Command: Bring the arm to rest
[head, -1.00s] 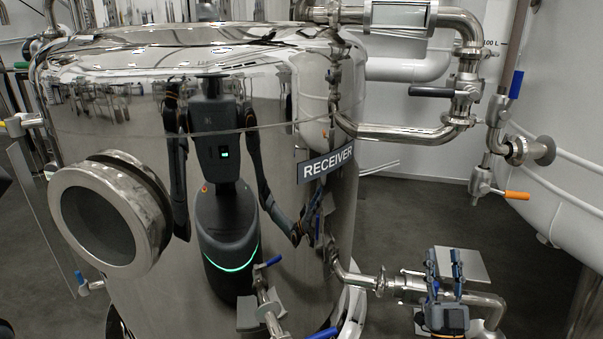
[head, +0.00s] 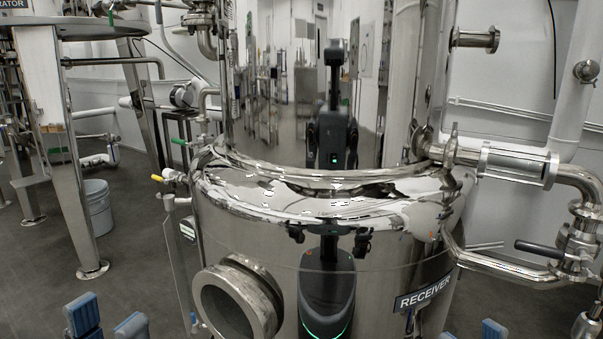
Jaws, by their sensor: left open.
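My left gripper (head: 107,320) shows at the bottom left edge of the head view. Its two blue-backed fingertips stand apart with nothing visible between them, over the dark floor and left of the receiver tank. A blue fingertip of my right gripper (head: 493,330) just shows at the bottom edge, right of the tank. The rest of that gripper is cut off, so its opening cannot be judged. The arms themselves are below the frame.
The shiny receiver tank (head: 380,290), with a round manway (head: 235,300) and a RECEIVER sign (head: 424,292), fills the middle. Pipes with a black-handled valve (head: 545,249) stand at the right. A steel leg (head: 68,150) and a grey bucket (head: 98,208) stand left. Floor is open at lower left.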

